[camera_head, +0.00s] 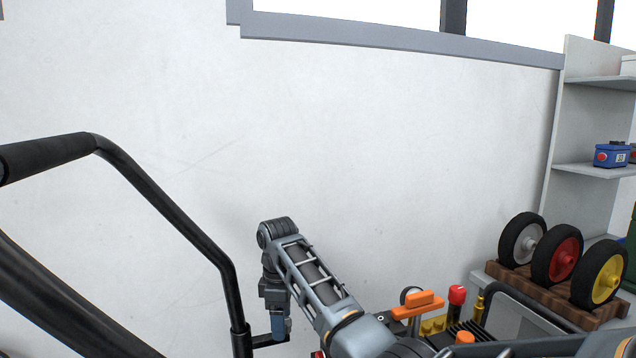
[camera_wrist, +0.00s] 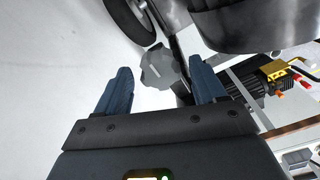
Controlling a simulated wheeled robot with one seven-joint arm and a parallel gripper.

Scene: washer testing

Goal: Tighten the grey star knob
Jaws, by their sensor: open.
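The grey star knob (camera_wrist: 157,68) shows in the wrist view, between the two fingertips in the picture. My gripper (camera_wrist: 161,65) is open, with one dark blue finger on each side of the knob. I see a gap between the knob and the left finger; the right finger is close to its edge. I cannot tell if the fingertips reach the knob in depth. In the head view my gripper (camera_head: 280,328) points down beside the lower end of a black tubular handle (camera_head: 190,215). The knob is not visible there.
A wheel (camera_wrist: 130,20) and a rounded metal part (camera_wrist: 260,22) are near the knob. The head view shows orange-handled machine parts (camera_head: 418,305) right of my arm, a wooden rack (camera_head: 545,283) with three wheels, and shelves (camera_head: 590,168). The white wall (camera_head: 350,130) is behind.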

